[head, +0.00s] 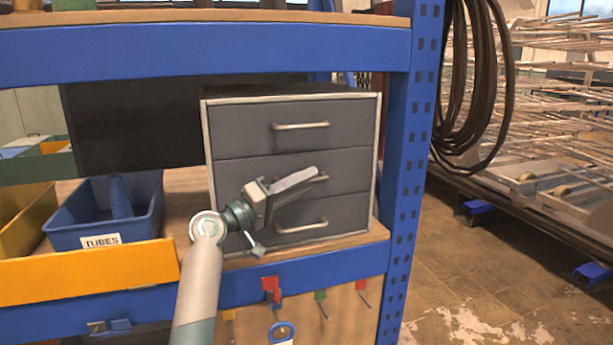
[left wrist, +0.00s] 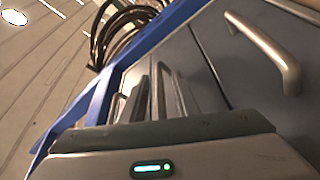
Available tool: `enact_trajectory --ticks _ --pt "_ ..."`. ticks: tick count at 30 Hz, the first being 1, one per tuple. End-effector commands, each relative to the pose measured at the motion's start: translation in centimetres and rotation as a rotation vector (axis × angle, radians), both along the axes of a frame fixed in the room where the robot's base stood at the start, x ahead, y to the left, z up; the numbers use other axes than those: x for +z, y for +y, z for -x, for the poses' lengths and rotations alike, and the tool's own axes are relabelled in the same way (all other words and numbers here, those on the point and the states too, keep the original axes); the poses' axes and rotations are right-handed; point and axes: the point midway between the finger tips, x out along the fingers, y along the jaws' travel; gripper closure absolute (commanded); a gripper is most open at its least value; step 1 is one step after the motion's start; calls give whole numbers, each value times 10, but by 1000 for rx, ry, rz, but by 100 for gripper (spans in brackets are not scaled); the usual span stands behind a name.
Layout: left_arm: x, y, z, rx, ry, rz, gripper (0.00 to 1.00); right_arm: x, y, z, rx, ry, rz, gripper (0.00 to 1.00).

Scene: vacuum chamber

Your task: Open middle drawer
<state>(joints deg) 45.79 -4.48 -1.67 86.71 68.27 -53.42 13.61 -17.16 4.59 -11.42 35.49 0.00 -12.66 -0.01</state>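A grey cabinet (head: 228,165) with a pale frame stands on the shelf in the head view. Its three stacked drawers look shut and flush. The middle drawer (head: 349,163) has a bar handle (head: 324,178), mostly hidden behind my left gripper (head: 306,184). That gripper reaches up from below, its fingertips overlapping the handle. In the left wrist view, its fingers (left wrist: 158,95) show close together against the drawer fronts. I cannot tell if they are shut or around the handle. Another drawer's handle (left wrist: 270,48) is clear of them at the right. My right gripper is not in view.
Left of the cabinet are a blue bin (head: 75,233) labelled TUBES and a yellow bin (head: 30,215). A blue rack post (head: 405,170) stands close on the right. A blue shelf beam (head: 200,50) crosses above. Tools hang below the shelf. Open floor (head: 480,290) lies right.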

Motion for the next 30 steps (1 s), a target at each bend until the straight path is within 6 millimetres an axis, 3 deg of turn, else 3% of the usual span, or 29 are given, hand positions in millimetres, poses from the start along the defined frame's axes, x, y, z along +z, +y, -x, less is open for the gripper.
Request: enact_trajectory --ticks 14,18,30 --pt "1 -8 -6 0 1 -1 72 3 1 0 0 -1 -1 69" --pt "1 -8 -6 0 1 -1 100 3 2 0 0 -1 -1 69" --pt "0 -9 -3 -1 2 -1 100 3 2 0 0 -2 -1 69"
